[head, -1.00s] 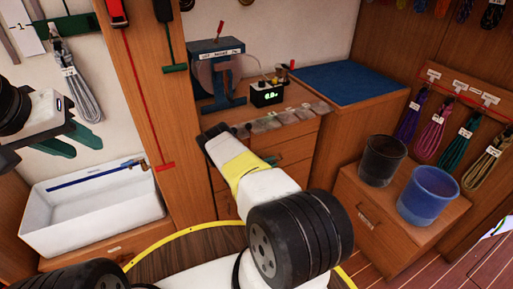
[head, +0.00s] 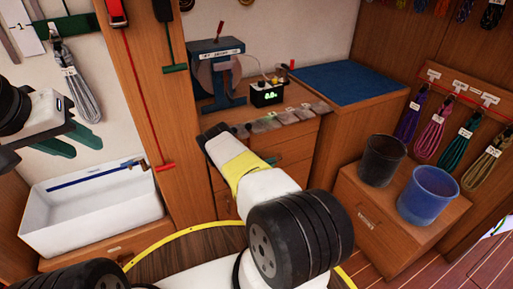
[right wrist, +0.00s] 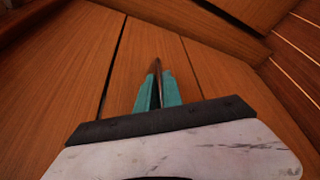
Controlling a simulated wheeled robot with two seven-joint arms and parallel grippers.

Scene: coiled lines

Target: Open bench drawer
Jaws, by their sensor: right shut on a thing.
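The wooden bench with drawers (head: 292,152) stands at the back middle in the head view, partly hidden by my right arm. In the right wrist view, my right gripper (right wrist: 158,88) has its green fingers close together on a thin dark handle (right wrist: 157,68) against the wooden fronts. Dark seams run between the wood panels there; I cannot tell how far any drawer stands out. In the head view my right gripper is mostly hidden behind its own wrist. My left gripper (head: 68,140) is at the left, fingers apart and empty, above the white sink.
A white sink (head: 95,240) is at the left. A blue reel (head: 217,75) and a small box with a green display (head: 266,95) stand on the bench. A black bucket (head: 381,160) and a blue bucket (head: 429,195) stand on a low cabinet at the right.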

